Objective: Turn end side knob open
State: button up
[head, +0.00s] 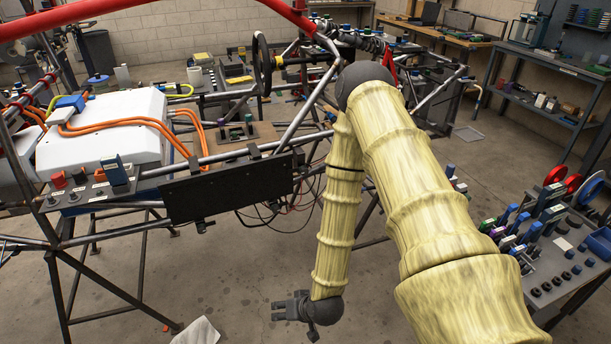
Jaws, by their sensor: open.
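My gripper (275,311) is open and empty, low over the floor below the chassis, with its fingers pointing left. I cannot tell which of these is the end side knob. My arm hides part of the chassis's right side.
A black plate (228,190) hangs on the near rail, with loose cables (283,205) beside it. A white battery box (108,130) with orange cables sits inside the frame. A parts bench (560,252) stands at right.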

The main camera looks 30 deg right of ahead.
jog(key=w+d+r+m+t+h, duration=0.1)
jog(key=w+d+r+m+t, duration=0.15)
jog(key=w+d+r, duration=0.35)
jog(key=w+d+r+m+t, duration=0.1)
jog(key=w+d+r+t, duration=0.2)
jog(key=w, duration=0.4)
jog(key=m+t+h+b, duration=0.1)
jog(key=m+t+h, duration=0.3)
jog(key=m+t, duration=0.1)
send_near(305, 173)
jog(key=w, duration=0.3)
jog(key=w+d, duration=0.1)
jog(key=w, duration=0.5)
jog(key=shift+w+d+p, duration=0.2)
jog(key=shift+d+p, duration=0.1)
jog(key=shift+c, duration=0.2)
jog(key=c, duration=1)
